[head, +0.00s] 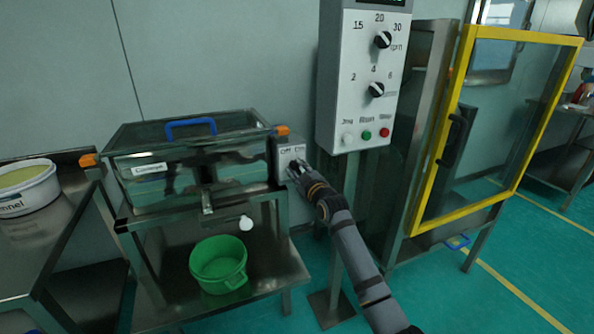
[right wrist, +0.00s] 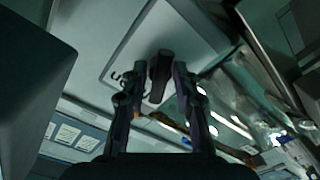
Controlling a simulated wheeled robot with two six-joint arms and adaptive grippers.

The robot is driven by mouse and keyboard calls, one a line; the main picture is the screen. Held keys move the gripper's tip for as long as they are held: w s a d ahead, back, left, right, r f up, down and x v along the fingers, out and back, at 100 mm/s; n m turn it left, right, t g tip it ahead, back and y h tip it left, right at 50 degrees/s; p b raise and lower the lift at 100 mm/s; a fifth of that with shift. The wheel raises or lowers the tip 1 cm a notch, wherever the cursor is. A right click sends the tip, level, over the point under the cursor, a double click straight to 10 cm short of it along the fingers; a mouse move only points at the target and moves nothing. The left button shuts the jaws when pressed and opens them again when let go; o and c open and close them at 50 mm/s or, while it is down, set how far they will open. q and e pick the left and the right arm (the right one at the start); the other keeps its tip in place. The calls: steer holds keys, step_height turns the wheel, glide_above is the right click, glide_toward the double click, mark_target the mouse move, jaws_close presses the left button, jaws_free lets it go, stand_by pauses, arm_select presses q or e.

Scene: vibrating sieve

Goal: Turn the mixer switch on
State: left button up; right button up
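The mixer switch is a dark knob on a small grey box (head: 291,152) marked with off and on lettering, at the right end of the sieve machine in the head view. My right gripper (head: 296,168) is at the front of this box and partly covers it. In the right wrist view the dark knob (right wrist: 160,75) stands between the two fingertips of my right gripper (right wrist: 161,80). The fingers are apart on either side of it, with narrow gaps; touch is hard to judge. The knob's exact setting is unclear. My left gripper is out of view.
The sieve machine (head: 150,168) has a blue handle on its lid. A green bucket (head: 219,262) stands below it. A control panel (head: 355,85) with dials and buttons rises to the right of my arm. A yellow-framed door (head: 428,190) stands further right.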

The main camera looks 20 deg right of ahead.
jaws_close()
